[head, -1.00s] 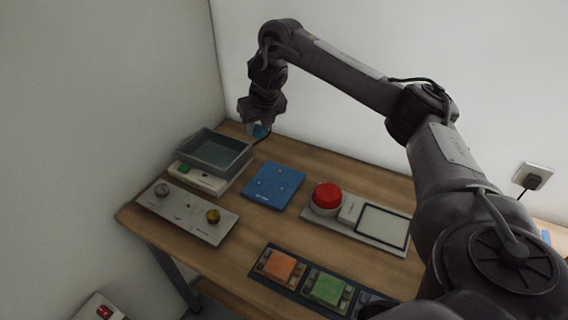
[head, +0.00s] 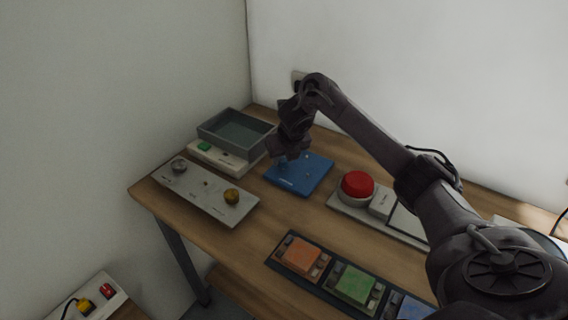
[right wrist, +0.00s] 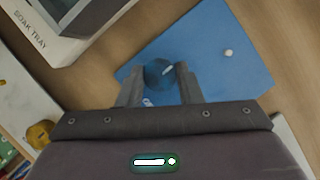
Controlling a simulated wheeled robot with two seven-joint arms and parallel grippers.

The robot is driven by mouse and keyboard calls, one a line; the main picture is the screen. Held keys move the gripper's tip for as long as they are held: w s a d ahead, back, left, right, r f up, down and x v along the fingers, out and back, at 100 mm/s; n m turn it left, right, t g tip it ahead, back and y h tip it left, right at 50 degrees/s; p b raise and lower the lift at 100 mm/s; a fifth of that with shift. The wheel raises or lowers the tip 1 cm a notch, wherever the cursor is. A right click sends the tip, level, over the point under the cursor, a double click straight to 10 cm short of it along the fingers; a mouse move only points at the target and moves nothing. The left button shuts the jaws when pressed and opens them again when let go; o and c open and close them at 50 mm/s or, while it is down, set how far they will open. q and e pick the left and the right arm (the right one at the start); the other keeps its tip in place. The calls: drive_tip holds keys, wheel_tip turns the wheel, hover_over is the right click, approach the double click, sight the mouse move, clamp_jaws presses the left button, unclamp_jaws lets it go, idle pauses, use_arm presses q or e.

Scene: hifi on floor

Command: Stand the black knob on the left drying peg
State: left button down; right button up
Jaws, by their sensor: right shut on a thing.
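My right gripper (head: 288,153) hangs over the left side of the blue board (head: 286,186) and hides part of it. In the right wrist view the gripper (right wrist: 159,82) is shut on a dark, rounded knob (right wrist: 158,72), held between its fingertips. The knob looks blue-black and glossy. The blue board (right wrist: 208,34) lies beneath it, with one pale peg (right wrist: 228,52) clear to the right of the knob. The left peg is not plainly seen; the gripper and knob may hide it. I cannot tell whether the knob touches a peg. My left gripper is out of view.
A grey soak tray (head: 211,133) on a white base with a green button stands left of the board. A panel (head: 208,199) with a silver knob (head: 179,166) and a yellow knob (head: 232,196) lies in front. A red button (head: 357,185) is to the right; coloured blocks line the front.

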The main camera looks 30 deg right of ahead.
drive_tip(key=shift+f, duration=0.75)
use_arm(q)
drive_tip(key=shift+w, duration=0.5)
use_arm(e)
drive_tip(key=shift+f, duration=0.1)
drive_tip(key=o, duration=0.9)
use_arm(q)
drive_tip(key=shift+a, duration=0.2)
use_arm(e)
drive_tip(key=shift+o, duration=0.2)
